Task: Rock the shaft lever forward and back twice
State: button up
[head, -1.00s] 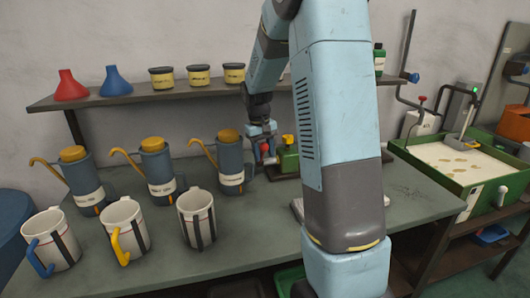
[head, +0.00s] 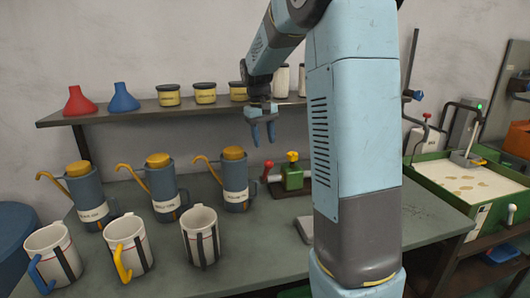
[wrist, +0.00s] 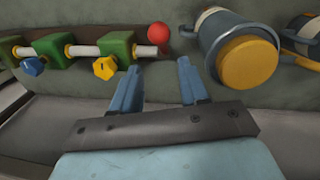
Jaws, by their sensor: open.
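A green block fixture (head: 292,178) stands on the bench behind my arm. A lever with a red ball end (head: 265,177) sticks out at its left, and a yellow knob (head: 292,156) sits on top. In the wrist view, a white shaft (wrist: 85,50) runs through several green blocks (wrist: 117,48), with the red ball (wrist: 158,33) at its end beside a grey pot. My gripper (head: 264,142) is open and empty, above the red ball and apart from it. Its fingers (wrist: 160,72) show spread in the wrist view. My arm hides the fixture's right side.
Several grey pots with yellow lids (head: 235,180) stand left of the fixture, with white mugs (head: 200,232) in front. A shelf (head: 160,108) holding jars and funnels runs behind. A green tray (head: 425,180) stands at the right.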

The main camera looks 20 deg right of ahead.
jog(key=shift+a+r, duration=0.1)
jog(key=shift+r, duration=0.95)
jog(key=shift+c, duration=0.4)
